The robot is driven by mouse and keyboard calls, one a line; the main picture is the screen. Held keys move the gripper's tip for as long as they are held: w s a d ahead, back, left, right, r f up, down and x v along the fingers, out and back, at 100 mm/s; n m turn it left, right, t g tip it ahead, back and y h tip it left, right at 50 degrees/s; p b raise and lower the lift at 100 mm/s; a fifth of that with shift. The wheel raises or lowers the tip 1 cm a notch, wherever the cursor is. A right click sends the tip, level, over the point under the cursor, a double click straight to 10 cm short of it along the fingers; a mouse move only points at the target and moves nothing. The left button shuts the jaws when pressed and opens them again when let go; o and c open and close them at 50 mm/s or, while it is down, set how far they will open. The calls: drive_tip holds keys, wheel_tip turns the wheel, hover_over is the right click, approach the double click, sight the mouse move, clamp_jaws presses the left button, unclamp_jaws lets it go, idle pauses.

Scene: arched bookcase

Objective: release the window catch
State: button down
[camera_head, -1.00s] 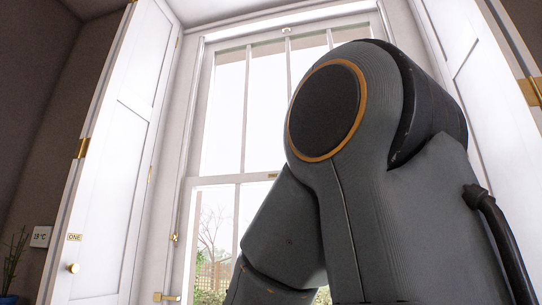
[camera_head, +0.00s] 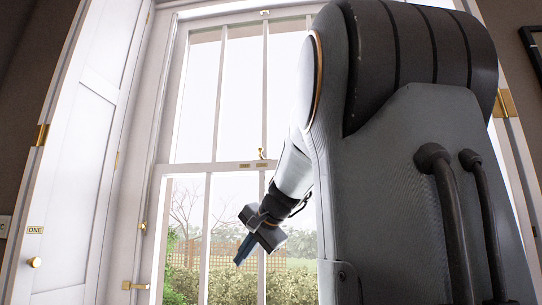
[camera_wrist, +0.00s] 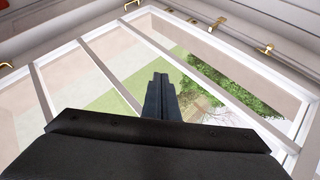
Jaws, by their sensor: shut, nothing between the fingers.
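The window catch seems to be a small brass fitting (camera_head: 261,153) standing on the middle rail of the tall white sash window, close to the left edge of my arm. My gripper (camera_head: 243,252) hangs below that rail, in front of the lower panes, pointing down and left. In the wrist view its dark fingers (camera_wrist: 159,80) are together with nothing between them, over the panes and clear of any brass part. I cannot tell which brass fitting in the wrist view, if any, is the catch.
Several brass fittings, one of them a hook-like piece (camera_wrist: 218,23), line the frame in the wrist view. A white shutter (camera_head: 75,150) with a round knob (camera_head: 34,262) stands at the left. Two small brass plates (camera_head: 252,165) sit on the middle rail. My arm hides the window's right side.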

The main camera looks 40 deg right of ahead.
drive_tip(key=s+d+r+m+t+h, duration=0.1)
drive_tip(key=s+d+r+t, duration=0.1)
drive_tip(key=r, duration=1)
drive_tip(key=s+d+r+m+t+h+p, duration=0.1)
drive_tip(key=s+d+r, duration=0.3)
drive_tip(key=r, duration=0.9)
drive_tip(key=s+d+r+m+t+h+p, duration=0.1)
drive_tip(key=s+r, duration=0.5)
drive_tip(key=r, duration=0.6)
drive_tip(key=d+m+t, duration=0.1)
drive_tip(key=d+t, duration=0.1)
drive_tip(key=d, duration=0.1)
drive_tip(key=shift+r+m+h, duration=0.15)
drive_tip(key=shift+m+h, duration=0.15)
drive_tip(key=shift+m, duration=0.1)
drive_tip(key=shift+w+d, duration=0.1)
drive_tip(key=w+f+p, duration=0.2)
drive_tip(key=w+p, duration=0.3)
drive_tip(key=w, duration=0.8)
drive_tip(key=shift+d+f, duration=0.15)
drive_tip(key=shift+f, duration=0.05)
